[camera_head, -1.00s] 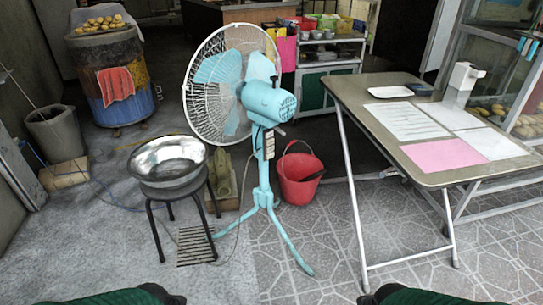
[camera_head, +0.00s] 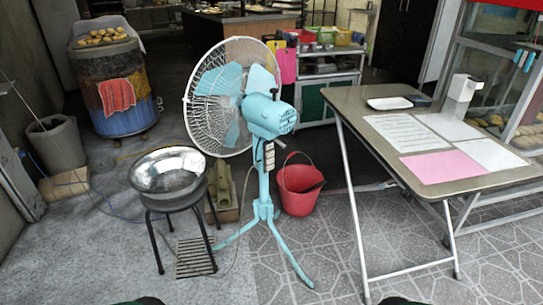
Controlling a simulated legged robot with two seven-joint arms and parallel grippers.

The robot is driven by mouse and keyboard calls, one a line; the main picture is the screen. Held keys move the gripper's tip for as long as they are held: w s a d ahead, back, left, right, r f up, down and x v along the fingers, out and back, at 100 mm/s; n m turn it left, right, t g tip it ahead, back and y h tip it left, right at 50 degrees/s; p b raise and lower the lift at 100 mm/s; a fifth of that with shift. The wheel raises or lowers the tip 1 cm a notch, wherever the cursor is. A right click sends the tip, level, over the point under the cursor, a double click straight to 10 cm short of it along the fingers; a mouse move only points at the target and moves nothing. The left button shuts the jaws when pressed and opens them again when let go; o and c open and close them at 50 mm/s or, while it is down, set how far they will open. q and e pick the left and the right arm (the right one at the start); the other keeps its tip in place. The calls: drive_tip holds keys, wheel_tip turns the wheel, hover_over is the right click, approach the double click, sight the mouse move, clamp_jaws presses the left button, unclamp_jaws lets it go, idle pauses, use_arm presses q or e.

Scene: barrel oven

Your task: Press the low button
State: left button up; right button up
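A light blue standing fan (camera_head: 263,117) with a white wire cage stands in the middle of the head view, its back turned partly towards me. A small panel of pale buttons (camera_head: 269,158) sits on the fan's pole below the motor. The buttons are too small for me to read which one is low. Neither of my grippers shows; only dark green parts of my own arms or body edge into the bottom of the view.
A metal bowl (camera_head: 168,174) rests on a black stool (camera_head: 176,204) left of the fan. A red bucket (camera_head: 298,188) stands just right of the pole. A folding table (camera_head: 359,110) with papers stands at the right. Tiled floor in front is clear.

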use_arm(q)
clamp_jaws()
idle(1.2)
